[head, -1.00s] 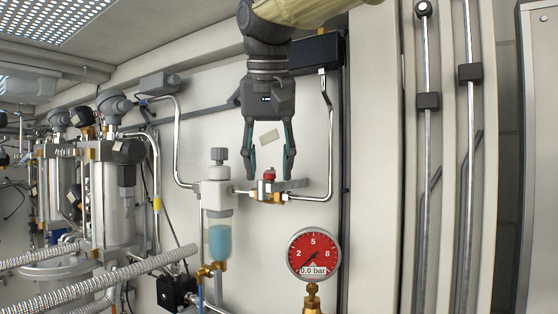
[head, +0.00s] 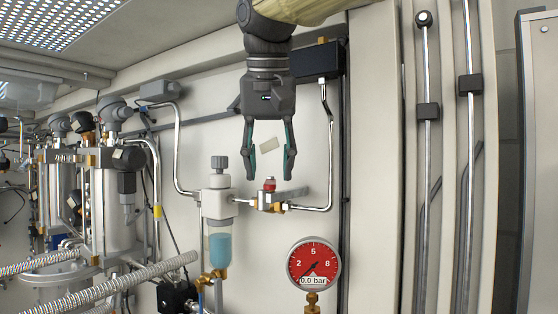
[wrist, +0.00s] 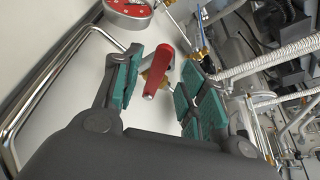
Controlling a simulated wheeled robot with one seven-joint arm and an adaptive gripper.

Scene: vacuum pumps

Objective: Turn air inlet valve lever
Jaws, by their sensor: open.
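The air inlet valve (head: 268,200) sits on the pipe run on the pale wall, right of a clear bowl of blue liquid (head: 219,246). Its red part (head: 269,184) shows on top, and a grey bar (head: 294,193) reaches right. My gripper (head: 269,179) points down with its fingers spread, one to each side above the valve. In the wrist view the red lever (wrist: 158,72) shows in the gap between the open green-padded fingers (wrist: 153,92). I see no contact with it.
A red pressure gauge (head: 313,263) reading 0.0 bar stands below right. A bent steel pipe (head: 329,150) rises right of my gripper to a black box (head: 317,60). Filter housings (head: 112,200) and braided hoses (head: 120,284) fill the left.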

